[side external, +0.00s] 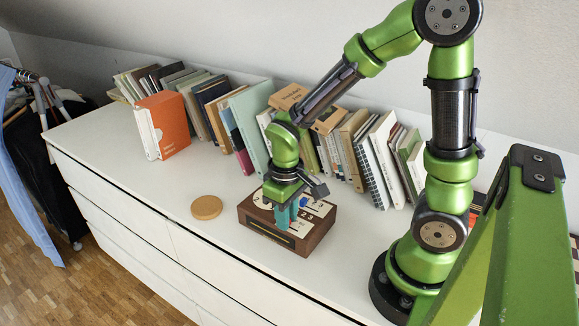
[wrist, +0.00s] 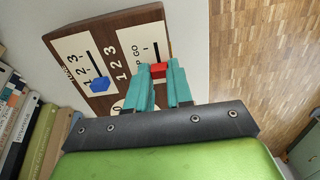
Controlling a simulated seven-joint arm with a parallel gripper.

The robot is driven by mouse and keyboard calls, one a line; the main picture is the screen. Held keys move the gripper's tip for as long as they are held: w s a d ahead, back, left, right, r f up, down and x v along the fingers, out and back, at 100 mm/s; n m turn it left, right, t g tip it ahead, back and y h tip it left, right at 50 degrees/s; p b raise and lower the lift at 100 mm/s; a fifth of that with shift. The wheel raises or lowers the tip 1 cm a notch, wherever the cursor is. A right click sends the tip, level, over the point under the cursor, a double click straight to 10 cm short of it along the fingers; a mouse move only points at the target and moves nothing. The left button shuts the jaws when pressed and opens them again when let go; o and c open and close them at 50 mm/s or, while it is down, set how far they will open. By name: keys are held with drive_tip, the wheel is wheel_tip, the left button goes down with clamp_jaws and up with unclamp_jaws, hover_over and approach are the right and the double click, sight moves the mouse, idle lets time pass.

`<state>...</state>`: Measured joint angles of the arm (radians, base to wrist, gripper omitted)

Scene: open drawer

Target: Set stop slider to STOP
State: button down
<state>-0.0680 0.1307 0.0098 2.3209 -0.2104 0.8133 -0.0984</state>
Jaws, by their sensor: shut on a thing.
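A brown wooden box (side external: 315,238) with pale panels on top stands on the white dresser. In the wrist view, its panel (wrist: 147,46) reads "GO" with a "P" beside it; the rest of that word is hidden by a finger. A red slider knob (wrist: 158,71) sits in this panel's dark slot, level with the "P", and bare slot shows beyond it toward the box's far edge. My gripper (wrist: 158,68) has its teal fingers on both sides of the red knob and is shut on it. In the side view my gripper (side external: 287,217) points down onto the box.
A blue slider knob (wrist: 100,84) sits on the neighbouring panel marked 1-2-3. A round cork-coloured disc (side external: 207,207) lies left of the box. A row of books (side external: 240,120) lines the wall behind. The dresser's front edge is close to the box.

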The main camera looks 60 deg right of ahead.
drive_tip(key=shift+w, duration=0.25)
drive_tip(key=c, duration=1)
unclamp_jaws()
drive_tip(key=shift+s, duration=0.1)
drive_tip(key=shift+r, duration=0.15)
wheel_tip(320, 180, up, 17)
drive_tip(key=s+m+t, duration=0.1)
drive_tip(key=t, duration=0.1)
drive_tip(key=s+m+t+y, duration=0.1)
drive_tip(key=s+t, duration=0.1)
drive_tip(key=s+a+m+t+y, duration=0.1)
drive_tip(key=s+t, duration=0.1)
drive_tip(key=t, duration=0.1)
drive_tip(key=shift+r+m, duration=0.2)
drive_tip(key=shift+m, duration=0.1)
